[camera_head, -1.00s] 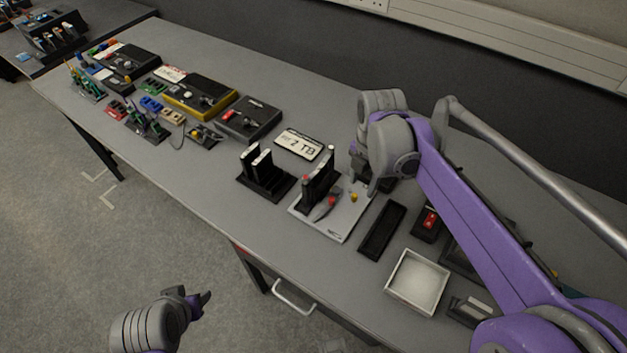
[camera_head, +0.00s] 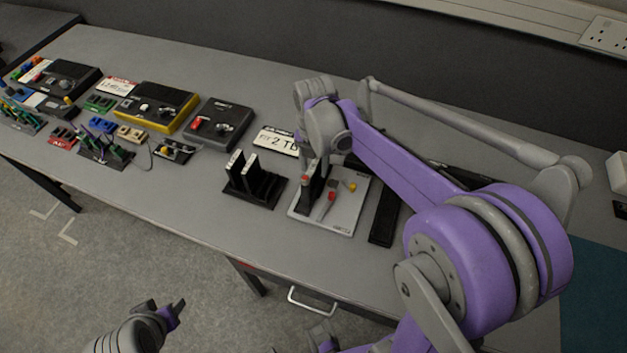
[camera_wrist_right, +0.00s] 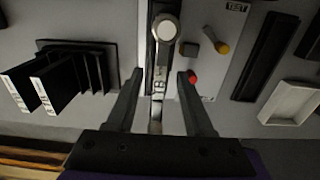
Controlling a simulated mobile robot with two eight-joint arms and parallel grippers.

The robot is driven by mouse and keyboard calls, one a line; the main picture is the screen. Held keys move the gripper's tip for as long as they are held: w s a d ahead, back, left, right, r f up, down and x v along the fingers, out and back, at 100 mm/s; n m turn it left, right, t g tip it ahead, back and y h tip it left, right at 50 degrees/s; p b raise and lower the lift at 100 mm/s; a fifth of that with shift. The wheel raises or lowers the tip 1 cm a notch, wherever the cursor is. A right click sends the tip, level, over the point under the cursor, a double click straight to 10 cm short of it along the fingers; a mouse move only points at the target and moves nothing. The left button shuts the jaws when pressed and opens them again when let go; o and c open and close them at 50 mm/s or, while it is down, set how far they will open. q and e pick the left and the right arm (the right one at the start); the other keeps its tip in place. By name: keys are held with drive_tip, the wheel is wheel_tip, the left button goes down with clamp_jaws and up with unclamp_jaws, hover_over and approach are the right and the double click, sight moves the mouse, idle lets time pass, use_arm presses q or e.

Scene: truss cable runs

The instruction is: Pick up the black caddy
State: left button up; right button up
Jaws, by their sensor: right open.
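A black caddy (camera_head: 313,190) stands upright in a dock on a light grey board (camera_head: 340,216). In the right wrist view, the caddy (camera_wrist_right: 151,62) is seen from above, with a silver lever and a round grey knob along it. My right gripper (camera_wrist_right: 163,75) is open, one finger on each side of the caddy, with gaps visible; I cannot tell whether it touches. In the head view its fingertips are mostly hidden behind its own wrist. My left gripper (camera_head: 170,311) hangs empty over the floor at lower left; its opening is unclear.
A black rack (camera_head: 250,199) with upright white-labelled caddies stands left of the board. A dark tray (camera_head: 384,222) is to the right. A white tray (camera_wrist_right: 290,103) lies further right. Several devices fill the table's left.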

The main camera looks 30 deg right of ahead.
drive_tip(key=shift+f, duration=2.75)
clamp_jaws()
